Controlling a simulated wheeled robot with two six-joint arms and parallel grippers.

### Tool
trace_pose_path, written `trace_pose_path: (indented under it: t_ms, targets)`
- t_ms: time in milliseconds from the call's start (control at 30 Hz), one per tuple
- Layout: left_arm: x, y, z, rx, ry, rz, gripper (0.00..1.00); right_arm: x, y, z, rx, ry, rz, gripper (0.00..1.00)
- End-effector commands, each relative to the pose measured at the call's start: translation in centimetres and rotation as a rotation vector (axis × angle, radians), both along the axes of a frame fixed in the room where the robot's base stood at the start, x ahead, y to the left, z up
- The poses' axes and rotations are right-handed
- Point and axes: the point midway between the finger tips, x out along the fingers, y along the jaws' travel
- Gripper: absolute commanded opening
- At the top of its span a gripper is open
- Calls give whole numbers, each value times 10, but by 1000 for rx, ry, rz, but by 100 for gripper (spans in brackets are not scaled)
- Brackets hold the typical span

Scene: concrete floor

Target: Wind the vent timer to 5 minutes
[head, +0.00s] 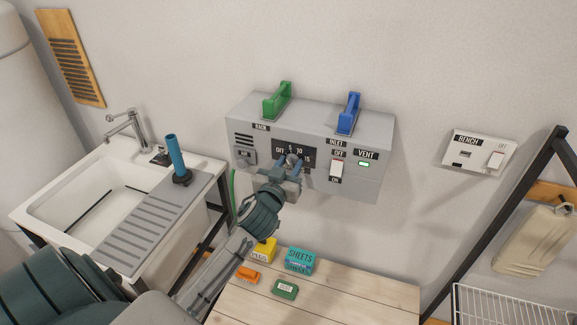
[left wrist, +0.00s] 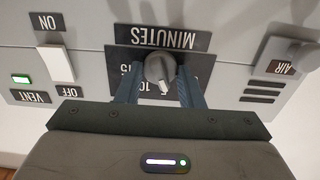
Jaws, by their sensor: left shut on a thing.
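The vent timer is a small grey knob (left wrist: 159,67) on a dark dial plate (head: 307,163) marked OFF, 5, 10 and 15, on the front of a grey wall box (head: 220,125). My left gripper (head: 291,163) reaches up to the dial from below. Its two blue fingers are shut on the knob, one on each side, as the left wrist view (left wrist: 159,85) shows. That view is upside down. A pale pointer mark on the knob lies near the 5 and 10 marks; its exact reading is unclear. My right gripper is not in view.
The box has a VENT light (head: 364,164), lit green, an inlet switch (head: 336,170), a green handle (head: 277,100) and a blue handle (head: 349,113). A sink (head: 62,190) stands left. Small boxes, including a teal one (head: 300,260), lie on the wooden table (head: 350,295) below.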

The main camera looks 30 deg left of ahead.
Motion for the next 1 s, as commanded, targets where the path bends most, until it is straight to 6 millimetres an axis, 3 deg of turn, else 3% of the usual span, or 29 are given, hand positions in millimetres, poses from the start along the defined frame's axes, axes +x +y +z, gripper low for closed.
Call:
trace_pose_path:
  t_ms: [100,133,200,233,500,633,1000]
  targets:
    - [0,0,0,0,0,0,11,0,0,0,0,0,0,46]
    - [0,0,0,0,0,0,40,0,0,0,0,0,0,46]
    - [0,0,0,0,0,0,54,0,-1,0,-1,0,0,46]
    - [0,0,0,0,0,0,55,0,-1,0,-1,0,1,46]
    - [-1,0,0,0,0,0,55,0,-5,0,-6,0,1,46]
    - [-11,-3,-3,1,0,-1,55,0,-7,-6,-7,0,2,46]
    - [-80,-19,-4,0,1,-1,55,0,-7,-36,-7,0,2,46]
